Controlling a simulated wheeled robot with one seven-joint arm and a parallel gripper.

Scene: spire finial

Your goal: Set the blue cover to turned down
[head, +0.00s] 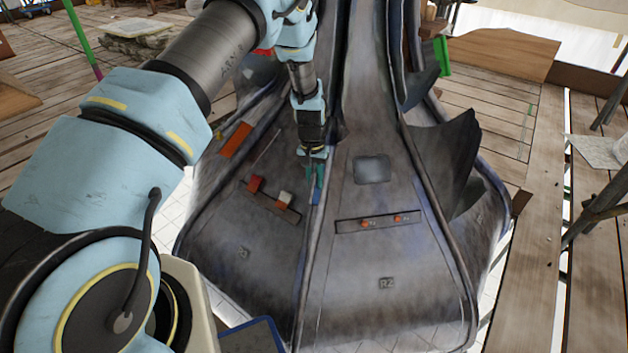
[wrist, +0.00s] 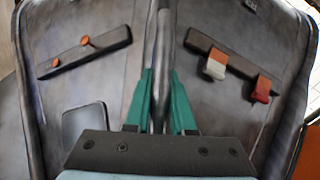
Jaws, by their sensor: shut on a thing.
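No separate blue cover can be told for certain. A rounded grey-blue plate (head: 372,169) lies flat on the right-hand spire face; it shows dark at lower left in the wrist view (wrist: 85,120). Blue marks run along some ribs, one just below my fingertips. My gripper (head: 315,174) reaches down to the raised rib (wrist: 160,45) between two faces. In the wrist view its teal fingers (wrist: 161,105) stand on either side of this rib and are shut on it. The contact is partly hidden between the fingers.
A strip with a red block (head: 256,183) and a white block (head: 285,199) is left of the rib. A strip with two orange knobs (head: 380,221) is to the right. Bent dark sheets (head: 450,155) stick out at right. Wooden planks (head: 510,115) surround the spire.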

